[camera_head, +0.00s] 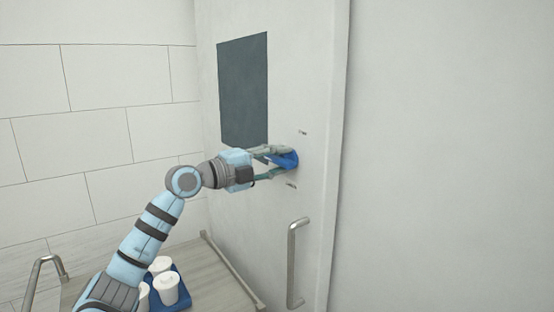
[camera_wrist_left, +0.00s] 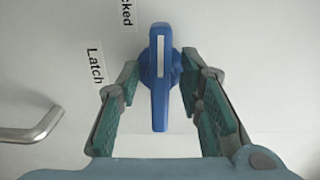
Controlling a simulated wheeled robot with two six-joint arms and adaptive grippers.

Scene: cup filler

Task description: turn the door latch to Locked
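The blue door latch (camera_head: 288,160) is on the pale door. In the left wrist view the latch (camera_wrist_left: 160,75) is a round knob with a long handle and a white stripe, its handle upright in that picture. My left gripper (camera_head: 274,161) is at the latch. In the left wrist view my left gripper (camera_wrist_left: 160,68) is open, with one finger on each side of the handle and gaps between. A label reading "Latch" (camera_wrist_left: 95,66) and a cut-off label ending in "cked" (camera_wrist_left: 127,14) are beside it. My right gripper is not in view.
A metal door handle (camera_head: 293,262) is below the latch; it also shows in the left wrist view (camera_wrist_left: 35,130). A dark window panel (camera_head: 243,88) is on the door. A blue tray (camera_head: 182,295) with white cups (camera_head: 166,287) stands on a table at lower left.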

